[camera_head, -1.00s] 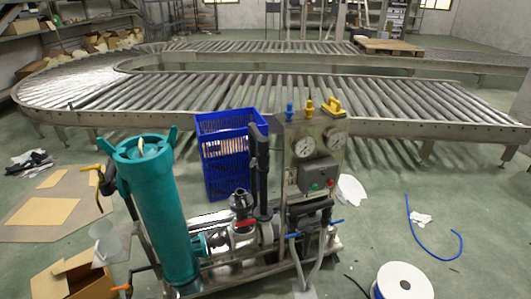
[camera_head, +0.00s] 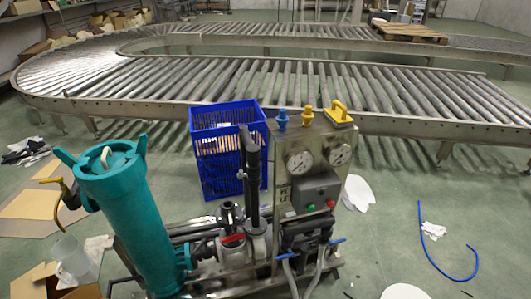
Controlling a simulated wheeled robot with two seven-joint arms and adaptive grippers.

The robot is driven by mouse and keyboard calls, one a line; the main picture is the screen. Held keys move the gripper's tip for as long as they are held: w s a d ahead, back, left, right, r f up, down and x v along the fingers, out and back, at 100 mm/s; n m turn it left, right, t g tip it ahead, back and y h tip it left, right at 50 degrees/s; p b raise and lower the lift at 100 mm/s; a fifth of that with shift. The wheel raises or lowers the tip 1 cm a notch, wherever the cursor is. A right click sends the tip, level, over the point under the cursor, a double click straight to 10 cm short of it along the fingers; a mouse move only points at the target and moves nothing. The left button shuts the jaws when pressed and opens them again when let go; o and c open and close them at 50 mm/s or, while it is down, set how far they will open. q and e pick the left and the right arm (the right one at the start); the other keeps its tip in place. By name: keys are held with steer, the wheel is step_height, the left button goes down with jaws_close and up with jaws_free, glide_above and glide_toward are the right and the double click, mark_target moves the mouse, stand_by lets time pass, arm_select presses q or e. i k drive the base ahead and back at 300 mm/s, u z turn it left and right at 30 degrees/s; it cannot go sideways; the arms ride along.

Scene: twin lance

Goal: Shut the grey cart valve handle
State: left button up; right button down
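A grey metal cart carries a tall teal filter cylinder (camera_head: 137,220) and an upright gauge panel (camera_head: 285,185). A red valve handle (camera_head: 232,239) sits low on the pipework in front of a black vertical pipe (camera_head: 252,180). Blue valve handles show at the lower right (camera_head: 338,241) and lower middle (camera_head: 285,256). A yellow handle (camera_head: 68,190) sticks out left of the cylinder. I cannot tell which handle the task names, or whether each valve is open or shut. Neither of my grippers is in view.
A blue crate (camera_head: 215,165) stands behind the cart. A roller conveyor (camera_head: 300,92) curves across the back. A blue hose (camera_head: 440,255) and a white disc-shaped item (camera_head: 407,291) lie on the right floor. Cardboard (camera_head: 30,215) lies at the left.

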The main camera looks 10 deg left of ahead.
mark_target(240, 174)
steer(key=u, duration=0.2)
steer(key=i, duration=0.65)
steer(key=u, duration=0.5)
